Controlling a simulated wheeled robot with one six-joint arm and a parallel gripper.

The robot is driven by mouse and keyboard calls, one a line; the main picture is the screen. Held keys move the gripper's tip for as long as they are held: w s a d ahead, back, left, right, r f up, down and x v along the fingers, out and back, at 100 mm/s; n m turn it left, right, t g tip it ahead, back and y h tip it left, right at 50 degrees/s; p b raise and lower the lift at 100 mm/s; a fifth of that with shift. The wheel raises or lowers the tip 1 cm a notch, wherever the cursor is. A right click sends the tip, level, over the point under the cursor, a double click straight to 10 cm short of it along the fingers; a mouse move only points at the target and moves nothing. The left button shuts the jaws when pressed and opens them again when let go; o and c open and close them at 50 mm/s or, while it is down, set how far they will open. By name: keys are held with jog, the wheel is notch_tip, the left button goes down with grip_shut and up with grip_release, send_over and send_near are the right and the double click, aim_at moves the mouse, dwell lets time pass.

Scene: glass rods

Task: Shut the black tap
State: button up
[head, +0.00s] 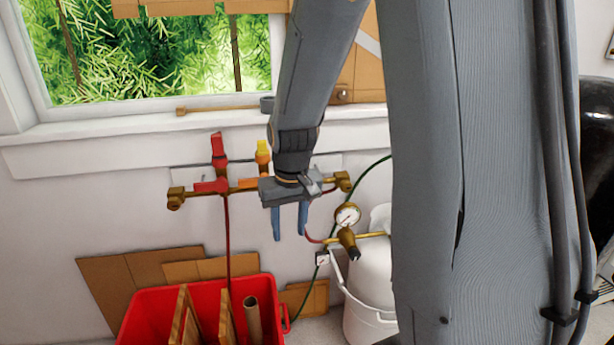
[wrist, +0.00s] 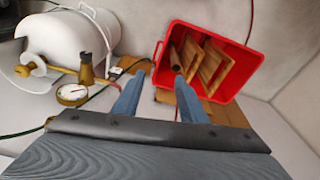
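My gripper (head: 289,234) points down in front of the brass manifold (head: 176,198) on the wall below the window. Its two blue fingers are apart with nothing between them; they also show apart in the wrist view (wrist: 161,77). On the manifold a red tap (head: 218,150) stands upright at the left, and a yellow tap (head: 263,150) stands just left of my wrist. I cannot make out a black tap; my gripper and wrist cover part of the manifold between the yellow tap and its right end (head: 343,181). The wrist view does not show the manifold.
A red bin (head: 150,318) with wooden pieces stands below. A white gas cylinder (head: 368,290) with a gauge (head: 347,215) and brass valve stands at lower right; they also show in the wrist view, cylinder (wrist: 70,45) and gauge (wrist: 72,94). Red and green hoses hang nearby. The window sill (head: 120,130) juts out above.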

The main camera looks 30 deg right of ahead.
jog(key=w+d+r+m+t+h+p, duration=0.1)
jog(key=w+d+r+m+t+p, duration=0.2)
jog(key=w+d+p, duration=0.85)
jog(key=shift+n, duration=0.5)
jog(key=shift+w+d+f+b, duration=0.55)
jog(key=shift+w+f, duration=0.45)
jog(key=shift+w, duration=0.3)
jog(key=shift+w+d+f+b, duration=0.4)
jog(key=shift+w+d+f, duration=0.2)
jog(key=shift+w+f, duration=0.55)
jog(key=shift+w+d+f+b, duration=0.55)
jog(key=shift+w+f, duration=0.25)
jog(key=shift+w, duration=0.7)
grip_shut()
